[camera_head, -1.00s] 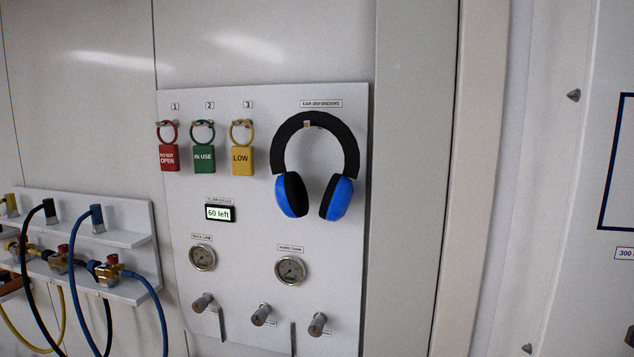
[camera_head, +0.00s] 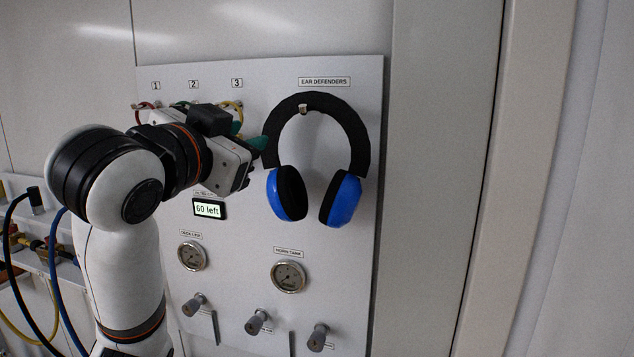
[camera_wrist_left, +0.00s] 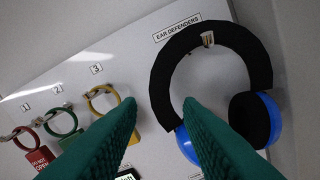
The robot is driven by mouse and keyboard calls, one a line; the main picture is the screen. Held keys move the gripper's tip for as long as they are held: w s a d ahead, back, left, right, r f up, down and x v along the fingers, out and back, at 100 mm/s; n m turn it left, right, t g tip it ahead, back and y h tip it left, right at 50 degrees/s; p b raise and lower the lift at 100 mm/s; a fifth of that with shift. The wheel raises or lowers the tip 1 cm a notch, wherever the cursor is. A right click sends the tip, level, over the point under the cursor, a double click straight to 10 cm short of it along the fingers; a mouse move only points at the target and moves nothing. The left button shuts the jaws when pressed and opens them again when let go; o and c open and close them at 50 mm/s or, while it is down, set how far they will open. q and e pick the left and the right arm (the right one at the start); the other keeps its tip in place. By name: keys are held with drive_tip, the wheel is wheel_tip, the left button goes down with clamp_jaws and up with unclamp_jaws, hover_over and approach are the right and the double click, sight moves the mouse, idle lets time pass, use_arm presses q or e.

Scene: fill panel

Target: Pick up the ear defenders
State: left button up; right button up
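The ear defenders (camera_head: 344,130), with a black headband and blue cups, hang from a small hook on the upper right of the white panel, under the EAR DEFENDERS label. My left gripper (camera_head: 254,142) is beside the left side of the headband. The headband (camera_wrist_left: 162,85) shows beyond the right finger, which hides part of the left blue cup (camera_wrist_left: 187,146). My right gripper is not in view.
Red, green and yellow padlock tags (camera_wrist_left: 103,100) hang left of the ear defenders, mostly behind my left arm in the head view. A 60 left display (camera_head: 208,208), gauges (camera_head: 288,276) and knobs (camera_head: 257,322) lie below. Bare wall (camera_head: 435,180) is to the right.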

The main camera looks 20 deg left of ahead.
sight(280, 123)
use_arm(q)
drive_tip(key=w+p, duration=0.2)
drive_tip(key=w, duration=0.1)
drive_tip(key=w+p, duration=0.2)
drive_tip(key=w, duration=0.2)
drive_tip(key=w+r+p, duration=0.1)
drive_tip(key=w+p, duration=0.1)
drive_tip(key=w, duration=0.1)
drive_tip(key=shift+w+d, duration=0.3)
drive_tip(key=shift+d, duration=0.1)
drive_tip(key=shift+w+f+p, duration=0.2)
drive_tip(key=shift+w+p, duration=0.2)
drive_tip(key=shift+w, duration=0.15)
clamp_jaws()
idle(0.5)
